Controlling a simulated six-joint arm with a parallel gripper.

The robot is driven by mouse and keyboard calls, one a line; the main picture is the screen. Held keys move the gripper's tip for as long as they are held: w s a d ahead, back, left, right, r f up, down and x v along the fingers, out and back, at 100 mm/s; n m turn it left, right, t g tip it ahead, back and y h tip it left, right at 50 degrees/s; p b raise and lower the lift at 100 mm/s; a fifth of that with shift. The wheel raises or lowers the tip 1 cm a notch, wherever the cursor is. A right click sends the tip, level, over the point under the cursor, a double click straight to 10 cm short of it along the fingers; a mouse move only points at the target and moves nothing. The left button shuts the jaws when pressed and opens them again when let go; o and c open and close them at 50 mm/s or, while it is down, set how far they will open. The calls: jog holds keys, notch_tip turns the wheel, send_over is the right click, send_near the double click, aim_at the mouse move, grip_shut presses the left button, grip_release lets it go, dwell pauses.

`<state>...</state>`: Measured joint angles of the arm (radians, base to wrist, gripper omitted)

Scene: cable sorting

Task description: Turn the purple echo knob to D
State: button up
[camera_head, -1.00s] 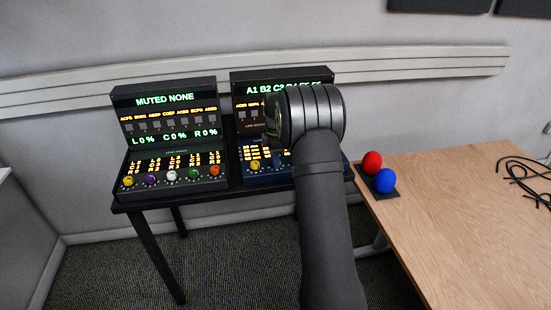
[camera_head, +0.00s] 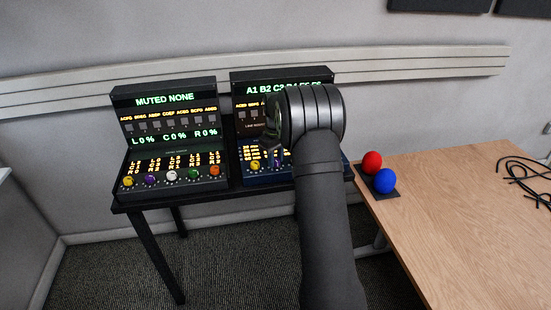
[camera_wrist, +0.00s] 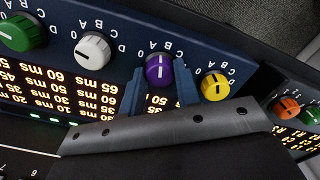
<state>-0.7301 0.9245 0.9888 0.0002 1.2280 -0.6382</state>
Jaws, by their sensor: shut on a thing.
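The purple echo knob (camera_wrist: 158,70) is on the dark blue console panel in the wrist view. My gripper (camera_wrist: 160,88) has one blue finger on each side of the knob and is shut on it. A white line on the knob runs up and down the picture, its upper end near the letters C, B and A printed above; I cannot tell exactly which letter it marks. In the head view, the blue console (camera_head: 240,180) stands at the right of the black stand, and my arm covers part of its panel and display.
In the wrist view, a white knob (camera_wrist: 92,52) and a green knob (camera_wrist: 22,33) lie left of the purple one, a yellow knob (camera_wrist: 215,87) close right. A second console (camera_head: 165,98) stands left.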

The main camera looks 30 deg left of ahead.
aim_at(276, 160)
jog(key=m, duration=0.4)
jog(key=shift+m, duration=0.3)
jog(key=m, duration=0.9)
jog(key=shift+m, duration=1.8)
jog(key=o, duration=1)
jog(key=shift+c, duration=0.2)
jog(key=shift+r, duration=0.1)
notch_tip(276, 160, up, 17)
jog(key=shift+r, duration=0.15)
